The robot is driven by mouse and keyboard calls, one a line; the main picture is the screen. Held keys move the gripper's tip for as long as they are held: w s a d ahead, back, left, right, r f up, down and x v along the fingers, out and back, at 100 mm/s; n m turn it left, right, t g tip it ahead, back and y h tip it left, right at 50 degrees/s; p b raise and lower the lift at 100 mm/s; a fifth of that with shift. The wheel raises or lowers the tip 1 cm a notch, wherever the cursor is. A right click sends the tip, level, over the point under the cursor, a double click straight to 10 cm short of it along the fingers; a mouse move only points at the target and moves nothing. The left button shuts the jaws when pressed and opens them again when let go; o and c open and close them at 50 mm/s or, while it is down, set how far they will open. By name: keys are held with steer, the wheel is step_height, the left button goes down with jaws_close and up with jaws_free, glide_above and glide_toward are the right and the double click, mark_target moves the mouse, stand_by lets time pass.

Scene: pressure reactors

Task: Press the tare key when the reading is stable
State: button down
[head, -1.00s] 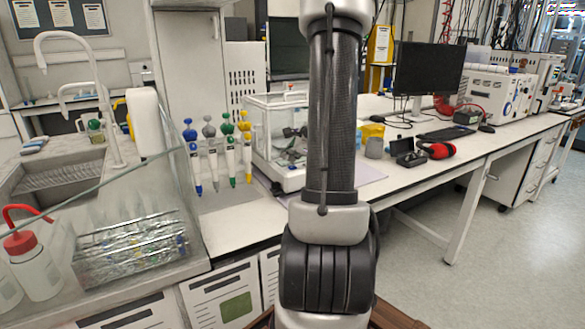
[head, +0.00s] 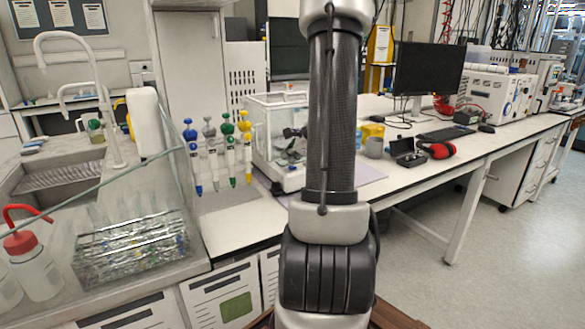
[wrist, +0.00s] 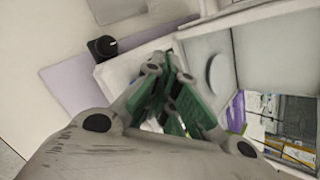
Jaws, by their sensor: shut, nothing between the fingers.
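The balance, a white case with clear draft-shield panels (head: 262,122), stands on the bench, partly hidden behind my arm. In the wrist view its pale wall (wrist: 205,45) and a round pale disc (wrist: 217,72), which looks like the weighing pan, lie to the right of my fingers. My gripper (wrist: 172,78) is shut and empty, its green-padded fingers close over the balance's white front part (wrist: 115,75). I cannot tell whether they touch it. The tare key and the reading are not visible in either view; the fingers cover part of the front.
A lilac mat (wrist: 70,85) lies under the balance, with a small black round object (wrist: 102,47) beside it. Pipettes on a stand (head: 228,155) are left of the balance.

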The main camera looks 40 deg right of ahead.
steer(key=shift+f, duration=0.3)
steer(key=shift+f, duration=0.45)
stand_by(0.5)
steer(key=shift+r, duration=0.85)
steer(key=shift+r, duration=0.1)
steer(key=shift+r, duration=2.4)
